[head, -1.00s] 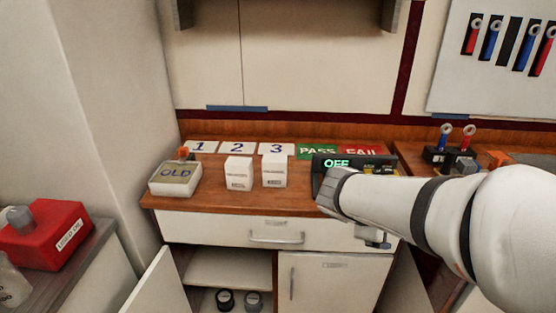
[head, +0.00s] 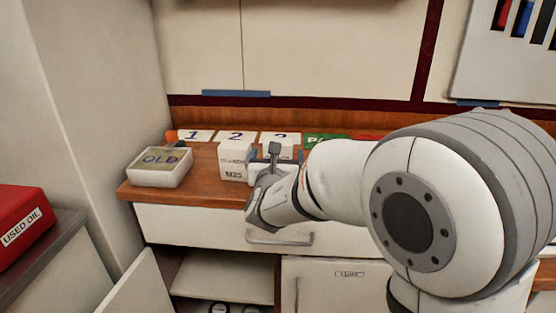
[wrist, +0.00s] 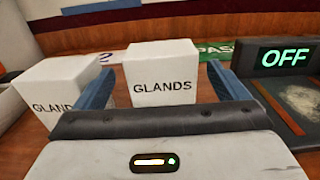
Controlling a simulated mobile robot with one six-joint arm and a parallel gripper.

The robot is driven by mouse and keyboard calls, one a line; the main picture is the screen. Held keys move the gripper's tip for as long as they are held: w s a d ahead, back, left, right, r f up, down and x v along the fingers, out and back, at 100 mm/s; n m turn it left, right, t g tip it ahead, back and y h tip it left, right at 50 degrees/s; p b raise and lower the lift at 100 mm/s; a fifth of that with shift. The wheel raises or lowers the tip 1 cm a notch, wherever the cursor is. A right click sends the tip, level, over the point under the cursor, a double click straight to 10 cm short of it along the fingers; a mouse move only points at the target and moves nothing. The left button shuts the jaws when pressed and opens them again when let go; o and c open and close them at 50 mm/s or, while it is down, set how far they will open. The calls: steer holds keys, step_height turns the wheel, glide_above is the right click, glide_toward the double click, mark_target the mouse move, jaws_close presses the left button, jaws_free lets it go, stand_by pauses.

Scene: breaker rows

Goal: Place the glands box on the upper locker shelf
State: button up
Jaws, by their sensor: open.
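Two white boxes stand side by side on the wooden counter. The left box (head: 235,163) bears the mark M25; its GLANDS label shows in the wrist view (wrist: 55,92). The right box (wrist: 160,78) also reads GLANDS; in the head view my gripper (head: 276,156) partly hides it. In the wrist view my gripper (wrist: 160,88) is open, with one blue finger on each side of the right box. I cannot tell if the fingers touch it. Below the counter an open cupboard shows a pale shelf (head: 222,276); I cannot tell if this is the locker.
A tray marked OLD (head: 160,167) sits at the counter's left end. A device reading OFF (wrist: 285,62) stands right of the boxes. Number cards and a green PASS card (wrist: 216,50) lie behind. The cupboard door (head: 138,285) stands open. A red USED OIL container (head: 22,225) is left.

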steer(key=w, duration=0.5)
steer(key=shift+w+d+r, duration=0.1)
steer(key=shift+w+r, duration=0.05)
steer(key=shift+w, duration=0.15)
steer(key=c, duration=1.2)
steer(key=shift+c, duration=0.2)
